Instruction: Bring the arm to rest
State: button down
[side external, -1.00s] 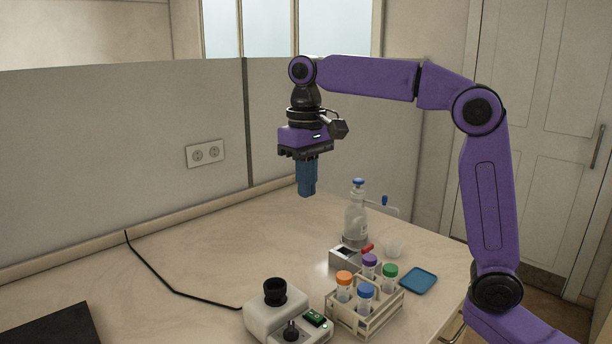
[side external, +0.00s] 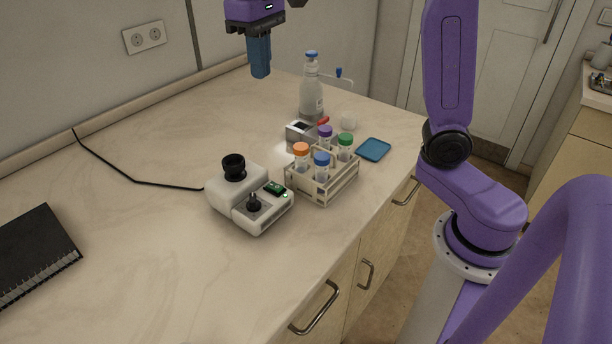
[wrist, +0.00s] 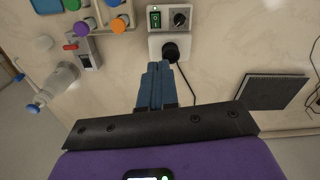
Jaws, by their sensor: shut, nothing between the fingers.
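My gripper (side external: 260,74) hangs pointing down in the air above the back of the bench, left of the clear bottle (side external: 311,96). Its blue fingers are closed together with nothing between them. In the wrist view the fingers (wrist: 158,68) also show side by side, with bench surface and the white device beyond them. My purple arm comes down at the right; its upper links are cut off at the top of the side view.
A white device with a black cup (side external: 233,165) stands mid-bench. Right of it is a rack (side external: 322,190) of several capped tubes. A small grey box (side external: 300,131) and blue tray (side external: 374,150) are behind. A black notebook (side external: 35,255) lies left.

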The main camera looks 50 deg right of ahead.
jog(key=s+d+f+n, duration=0.2)
jog(key=s+f+n, duration=0.45)
jog(key=s, duration=0.65)
jog(key=s+d+f+n, duration=0.2)
jog(key=s+f+n, duration=0.2)
jog(key=s+f, duration=0.7)
notch_tip(320, 180, up, 5)
jog(key=m+g, duration=0.2)
jog(key=m, duration=1)
send_over(277, 187)
jog(key=w, duration=0.3)
jog(key=s+f, duration=0.1)
jog(key=f, duration=0.8)
jog(key=s+f, duration=0.1)
jog(key=f, duration=0.3)
jog(key=shift+s+f, duration=0.2)
jog(key=shift+s, duration=0.1)
